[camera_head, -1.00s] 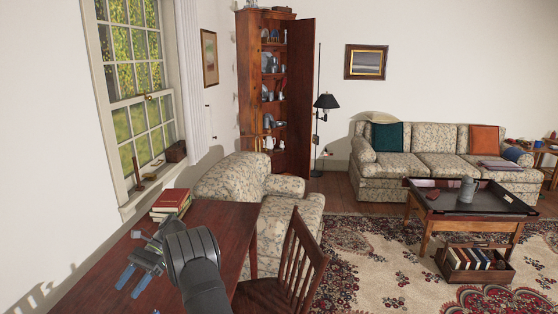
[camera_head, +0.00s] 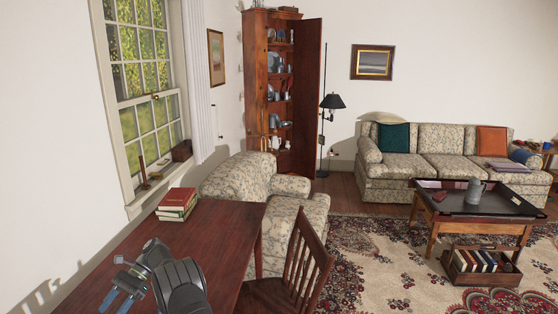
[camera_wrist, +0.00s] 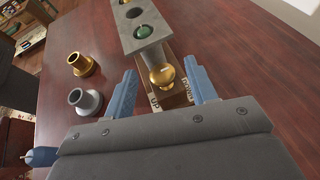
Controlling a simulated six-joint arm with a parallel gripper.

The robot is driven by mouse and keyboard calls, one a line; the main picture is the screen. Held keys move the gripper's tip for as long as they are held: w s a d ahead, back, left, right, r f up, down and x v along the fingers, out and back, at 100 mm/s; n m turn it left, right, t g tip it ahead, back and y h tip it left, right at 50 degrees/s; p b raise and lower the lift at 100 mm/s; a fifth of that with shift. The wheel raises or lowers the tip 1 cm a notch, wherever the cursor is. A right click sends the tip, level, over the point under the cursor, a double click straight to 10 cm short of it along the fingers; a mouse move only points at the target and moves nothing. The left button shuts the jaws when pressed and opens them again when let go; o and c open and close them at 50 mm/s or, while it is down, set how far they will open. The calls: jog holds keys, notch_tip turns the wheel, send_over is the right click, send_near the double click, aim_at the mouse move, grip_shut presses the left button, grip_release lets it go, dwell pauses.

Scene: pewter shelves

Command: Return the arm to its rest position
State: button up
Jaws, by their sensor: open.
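My gripper (camera_head: 118,290) is at the lower left of the head view, low in the picture in front of the dark red wooden desk (camera_head: 215,225). In the wrist view my gripper (camera_wrist: 163,70) has its two blue fingers spread, with a gap between them. Beyond and between the fingertips show a brass round-topped piece (camera_wrist: 162,75) and a wooden block lettered "UP" (camera_wrist: 178,98). Nothing is visibly gripped. Whether the fingers touch anything is not clear.
Brass (camera_wrist: 80,64) and grey (camera_wrist: 85,100) flanged cylinders stand left. In the head view, books (camera_head: 177,203) lie by the window, and a wooden chair (camera_head: 303,255) stands right of the desk.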

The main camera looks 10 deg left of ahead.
jog(key=shift+s+d+f+m+t+y, duration=0.1)
jog(key=shift+d+f+m+t+y, duration=0.1)
jog(key=shift+m+t+y, duration=0.55)
jog(key=shift+s+d+f+m+t+y, duration=0.1)
jog(key=shift+d+m+t+y, duration=0.2)
jog(key=shift+m+y, duration=0.85)
jog(key=shift+s+d+m+t+y, duration=0.1)
jog(key=shift+s+m+t+y, duration=0.1)
jog(key=shift+m+t+y, duration=0.7)
jog(key=shift+s+d+m+t+y, duration=0.1)
jog(key=shift+s+m+t+y, duration=0.05)
jog(key=shift+m+t+y, duration=0.8)
jog(key=v, duration=1.1)
jog(key=shift+w, duration=0.25)
jog(key=shift+g, duration=0.3)
jog(key=x, duration=1.1)
jog(key=shift+a+f, duration=0.1)
jog(key=shift+f, duration=0.1)
jog(key=shift+w+a+n+h, duration=0.1)
jog(key=shift+a+n+h, duration=0.05)
jog(key=shift+n+h, duration=0.25)
jog(key=shift+w+a+n+g+h, duration=0.1)
jog(key=shift+w+n+g+h, duration=0.05)
jog(key=shift+n+g+h, duration=0.95)
jog(key=shift+m+y, duration=0.25)
jog(key=shift+y, duration=0.1)
